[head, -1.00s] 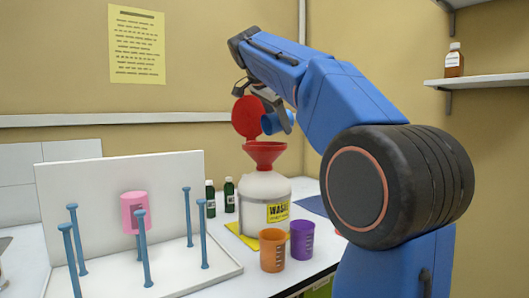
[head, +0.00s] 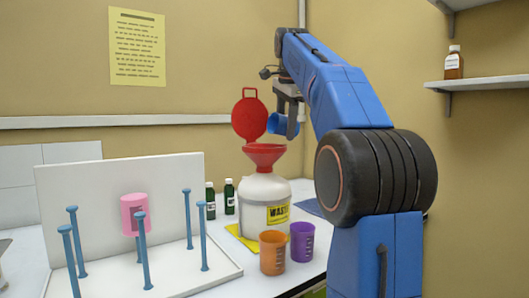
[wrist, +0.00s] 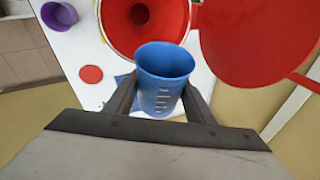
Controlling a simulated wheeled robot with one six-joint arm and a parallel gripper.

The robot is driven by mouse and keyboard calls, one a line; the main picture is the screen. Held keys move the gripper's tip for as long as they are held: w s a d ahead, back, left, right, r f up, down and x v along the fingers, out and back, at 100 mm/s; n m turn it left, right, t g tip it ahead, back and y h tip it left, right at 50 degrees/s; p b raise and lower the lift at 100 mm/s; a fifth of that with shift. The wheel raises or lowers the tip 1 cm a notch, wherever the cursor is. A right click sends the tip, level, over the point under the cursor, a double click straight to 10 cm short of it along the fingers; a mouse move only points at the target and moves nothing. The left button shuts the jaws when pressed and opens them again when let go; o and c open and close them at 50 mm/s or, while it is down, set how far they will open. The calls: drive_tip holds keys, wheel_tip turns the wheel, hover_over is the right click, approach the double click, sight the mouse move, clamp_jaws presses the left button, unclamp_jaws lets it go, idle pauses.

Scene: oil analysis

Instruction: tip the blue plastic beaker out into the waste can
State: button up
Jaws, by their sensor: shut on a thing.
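The blue beaker (wrist: 165,85) is held between the fingers of my gripper (wrist: 160,100) in the wrist view, and I see partly into its mouth. In the head view the beaker (head: 279,124) is up in the air, just right of and above the red funnel (head: 265,154), apart from it. My gripper (head: 292,120) is shut on it and partly hides it. The white waste can (head: 262,205) stands on the table with the funnel on top. The funnel's round red lid (head: 249,118) stands open behind. The wrist view shows the funnel's mouth (wrist: 117,25) just beyond the beaker.
An orange beaker (head: 272,252) and a purple beaker (head: 302,241) stand in front of the can. A white drying rack (head: 110,245) with blue pegs and a pink beaker (head: 133,214) is at left. Two dark green bottles (head: 229,196) stand left of the can.

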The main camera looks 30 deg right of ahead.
drive_tip(key=shift+d+f+y, duration=0.2)
drive_tip(key=shift+d+y, duration=0.2)
drive_tip(key=shift+d, duration=0.15)
drive_tip(key=shift+d+r+m+y, duration=0.15)
drive_tip(key=shift+r+y, duration=0.15)
drive_tip(key=shift+y, duration=0.55)
drive_tip(key=shift+r+m+y, duration=0.15)
drive_tip(key=shift+r+y, duration=0.15)
drive_tip(key=shift+y, duration=0.55)
drive_tip(key=shift+f+y+b, duration=0.3)
drive_tip(key=shift+f+y, duration=0.2)
drive_tip(key=shift+y, duration=0.3)
drive_tip(key=shift+d+r+m+y, duration=0.15)
drive_tip(key=shift+r+m+y, duration=0.15)
drive_tip(key=shift+y, duration=0.4)
drive_tip(key=shift+d+f+t+y+b, duration=0.15)
drive_tip(key=shift+d+f+t+y, duration=0.1)
drive_tip(key=shift+f+y, duration=0.2)
drive_tip(key=shift+d+f+t+y+b, duration=0.15)
drive_tip(key=shift+d+f+y, duration=0.15)
drive_tip(key=shift+f, duration=0.25)
wheel_tip(320, 180, down, 7)
drive_tip(key=d+m+t+y+b, duration=0.1)
drive_tip(key=d+y, duration=0.2)
drive_tip(key=y, duration=0.2)
drive_tip(key=shift+m, duration=0.4)
drive_tip(key=shift+s+y, duration=0.1)
drive_tip(key=shift+y, duration=0.15)
